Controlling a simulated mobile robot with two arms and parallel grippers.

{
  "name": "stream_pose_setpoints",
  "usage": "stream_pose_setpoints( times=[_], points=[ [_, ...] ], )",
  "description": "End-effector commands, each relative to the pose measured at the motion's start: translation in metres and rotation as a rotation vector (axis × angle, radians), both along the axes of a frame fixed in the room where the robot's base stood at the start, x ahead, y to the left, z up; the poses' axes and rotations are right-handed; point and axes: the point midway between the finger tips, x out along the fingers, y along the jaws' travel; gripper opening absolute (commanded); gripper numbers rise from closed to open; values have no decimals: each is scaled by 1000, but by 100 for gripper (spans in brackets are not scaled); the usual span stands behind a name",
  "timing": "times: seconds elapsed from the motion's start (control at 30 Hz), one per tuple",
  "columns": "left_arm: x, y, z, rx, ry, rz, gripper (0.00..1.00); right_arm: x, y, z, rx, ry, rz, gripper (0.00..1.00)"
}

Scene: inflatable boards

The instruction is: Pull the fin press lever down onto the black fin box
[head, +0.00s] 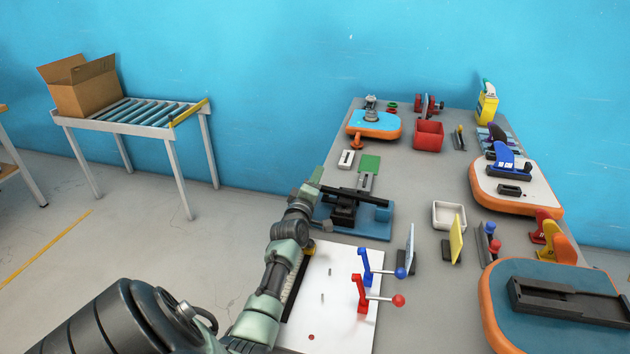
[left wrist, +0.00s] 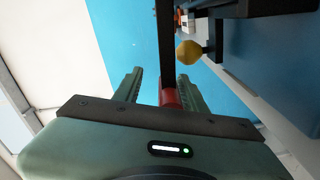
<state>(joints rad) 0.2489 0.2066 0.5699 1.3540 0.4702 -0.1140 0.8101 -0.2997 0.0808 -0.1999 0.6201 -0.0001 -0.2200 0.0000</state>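In the left wrist view the lever (left wrist: 166,45) is a black bar ending in a red grip (left wrist: 171,97). The grip lies between the two fingers of my left gripper (left wrist: 160,88), with a visible gap on its left side; the fingers look open around it. I cannot clearly tell a black fin box under the lever. My right gripper is out of view.
A white plate (head: 330,262) with blue and red toggle clamps (head: 362,293) lies in front of the press. A white tray (head: 449,215) and a yellow panel (head: 457,238) stand to the right. Orange-edged boards (head: 497,309) line the right side. A yellow knob (left wrist: 188,51) is near the lever.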

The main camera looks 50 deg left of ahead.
Motion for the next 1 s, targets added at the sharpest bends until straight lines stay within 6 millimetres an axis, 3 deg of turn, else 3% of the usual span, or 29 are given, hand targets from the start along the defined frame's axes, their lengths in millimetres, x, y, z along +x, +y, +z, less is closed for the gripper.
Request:
stream_pose_setpoints(
  times=[0.17, 0.6, 0.97, 1.0],
  points=[
    [-4, -3, -1, 0, 0, -1, 41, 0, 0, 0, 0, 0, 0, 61],
    [-60, -37, -1, -1, 1, -1, 41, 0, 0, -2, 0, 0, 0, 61],
    [-67, -41, 0, 0, 0, 0, 41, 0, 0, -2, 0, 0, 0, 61],
    [-67, -41, 0, 0, 0, 0, 33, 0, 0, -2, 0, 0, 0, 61]
  ],
)
